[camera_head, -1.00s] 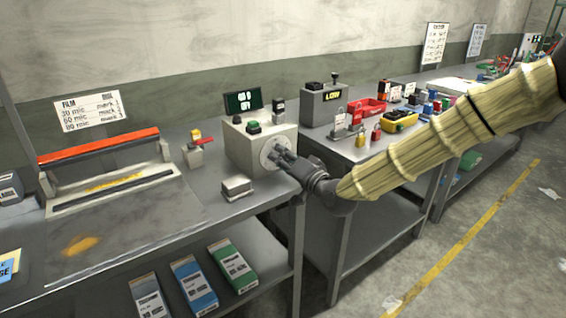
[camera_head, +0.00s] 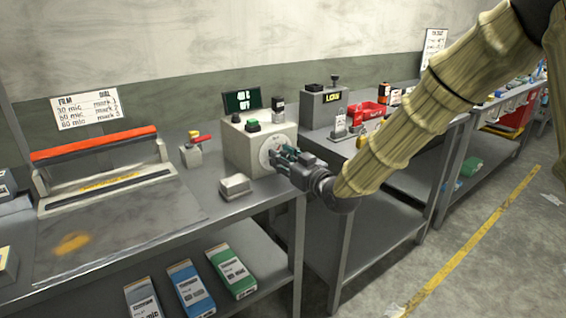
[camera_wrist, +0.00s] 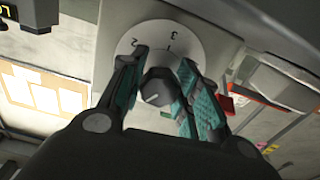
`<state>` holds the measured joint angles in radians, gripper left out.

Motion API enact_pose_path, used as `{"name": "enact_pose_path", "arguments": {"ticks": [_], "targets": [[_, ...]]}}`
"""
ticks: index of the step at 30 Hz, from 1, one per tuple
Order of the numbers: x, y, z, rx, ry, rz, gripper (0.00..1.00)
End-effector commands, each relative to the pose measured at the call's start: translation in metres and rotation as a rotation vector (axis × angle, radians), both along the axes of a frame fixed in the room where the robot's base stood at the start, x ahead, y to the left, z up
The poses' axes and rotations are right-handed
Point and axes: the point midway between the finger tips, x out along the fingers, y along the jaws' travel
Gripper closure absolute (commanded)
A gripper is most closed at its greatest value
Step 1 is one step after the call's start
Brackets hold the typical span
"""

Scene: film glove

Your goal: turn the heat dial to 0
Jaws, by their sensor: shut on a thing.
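The heat dial is a grey knob (camera_wrist: 158,86) on a white numbered disc (camera_wrist: 190,38), on the front of a pale control box (camera_head: 240,150). The disc also shows in the head view (camera_head: 265,148). In the wrist view a 2 and a 3 are legible on the disc; part of the scale is hidden by my fingers. A short pale line shows on the knob's face. My gripper (camera_wrist: 164,66) has its teal-padded fingers on both sides of the knob, shut on it. In the head view my gripper (camera_head: 277,155) reaches the dial from the right.
A small display (camera_head: 242,101) on the box shows OFF on its lower line. A metal block (camera_head: 235,186) lies on the bench before the box. A sealer with a red bar (camera_head: 95,145) stands left. A grey LOW box (camera_head: 323,108) stands right, beyond a gap between benches.

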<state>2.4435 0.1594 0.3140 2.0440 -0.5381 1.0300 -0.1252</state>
Motion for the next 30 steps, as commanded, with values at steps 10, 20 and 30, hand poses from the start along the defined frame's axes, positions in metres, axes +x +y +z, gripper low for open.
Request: {"name": "enact_pose_path", "arguments": {"ticks": [10, 20, 30], "targets": [[-0.0002, -0.0002, -0.0044, -0.26, -0.184, 0.0, 0.92], [0.0, -0.0009, -0.0032, -0.431, -0.308, 0.0, 0.92], [0.0003, -0.0016, -0.0022, -0.501, -0.358, 0.0, 0.92]]}}
